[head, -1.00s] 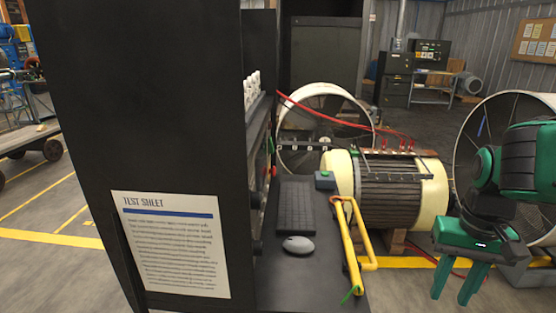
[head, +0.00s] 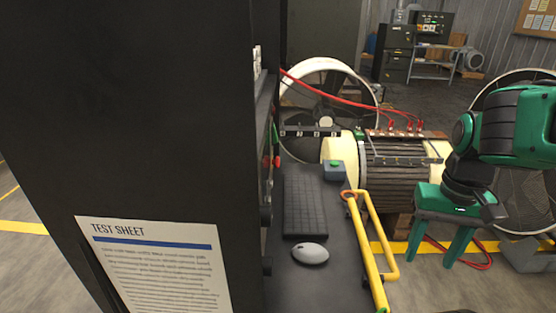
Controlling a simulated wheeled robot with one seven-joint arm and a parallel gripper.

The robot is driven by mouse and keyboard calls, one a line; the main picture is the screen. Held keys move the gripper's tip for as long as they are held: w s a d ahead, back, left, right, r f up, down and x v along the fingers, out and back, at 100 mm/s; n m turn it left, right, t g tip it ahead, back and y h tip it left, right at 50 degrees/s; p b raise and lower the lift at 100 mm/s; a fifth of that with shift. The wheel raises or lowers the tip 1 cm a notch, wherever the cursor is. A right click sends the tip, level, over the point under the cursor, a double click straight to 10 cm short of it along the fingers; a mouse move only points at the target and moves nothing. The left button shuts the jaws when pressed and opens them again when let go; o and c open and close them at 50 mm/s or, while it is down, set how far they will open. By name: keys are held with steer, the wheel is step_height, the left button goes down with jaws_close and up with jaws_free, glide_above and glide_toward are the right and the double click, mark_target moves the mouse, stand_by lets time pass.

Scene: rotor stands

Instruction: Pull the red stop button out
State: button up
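A small red knob (head: 277,161), which looks like the stop button, sticks out from the right-hand face of the black cabinet (head: 150,110). I see that face almost edge-on, so whether the button is pressed in or out cannot be told. My gripper (head: 430,262) hangs at the right with its two green fingers pointing down and spread apart, empty. It is well to the right of the button, beyond the desk shelf and the yellow handle, and touches nothing that I can see.
A motor (head: 395,178) and red cables (head: 335,95) lie behind.

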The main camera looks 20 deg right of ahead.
steer(key=w+r+n, duration=0.4)
steer(key=w+r, duration=0.1)
steer(key=w, duration=0.6)
steer(key=n+t+y, duration=0.2)
steer(key=n+y, duration=0.2)
steer(key=n, duration=1.3)
glide_toward(275, 162)
steer(key=x, duration=0.5)
steer(key=d+x, duration=0.1)
steer(key=x, duration=0.2)
steer(key=shift+w+f, duration=0.35)
steer(key=shift+w, duration=0.05)
